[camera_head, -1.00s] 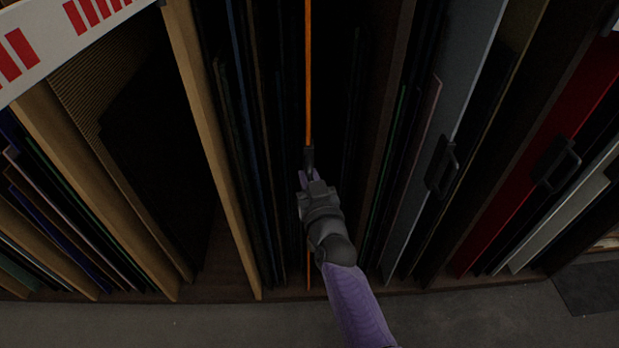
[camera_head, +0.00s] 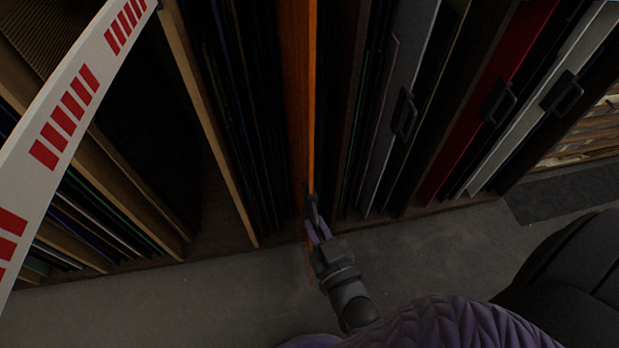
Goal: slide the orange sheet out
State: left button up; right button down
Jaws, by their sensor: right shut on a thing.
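The orange sheet (camera_head: 297,110) stands upright in a slot of the rack, near the middle of the head view. Its bright edge faces me, and its left face now shows as a broad orange band. My right gripper (camera_head: 312,200) is shut on this edge, low down and in front of the rack. The sheet's lower front part stands out past the rack's front, above the floor, partly hidden by the gripper. How much of the sheet is still between the dividers is hidden. My left gripper is not in view.
Wooden dividers (camera_head: 207,120) and dark sheets flank the slot. A grey panel (camera_head: 405,95) with a black handle, a red panel (camera_head: 490,100) and a pale panel (camera_head: 540,100) stand to the right. A white band with red stripes (camera_head: 72,105) crosses the upper left. Grey floor (camera_head: 200,300) lies open in front.

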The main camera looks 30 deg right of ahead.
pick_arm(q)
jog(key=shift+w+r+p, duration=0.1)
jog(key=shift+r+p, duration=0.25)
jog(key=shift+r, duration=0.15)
pick_arm(e)
jog(key=shift+s+a, duration=0.2)
jog(key=shift+s, duration=0.45)
jog(key=shift+s+a, duration=0.2)
jog(key=shift+s, duration=0.5)
jog(key=shift+s+a, duration=0.2)
jog(key=shift+s, duration=0.45)
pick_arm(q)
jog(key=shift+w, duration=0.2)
pick_arm(e)
jog(key=shift+f, duration=0.1)
jog(key=c, duration=0.7)
grip_release()
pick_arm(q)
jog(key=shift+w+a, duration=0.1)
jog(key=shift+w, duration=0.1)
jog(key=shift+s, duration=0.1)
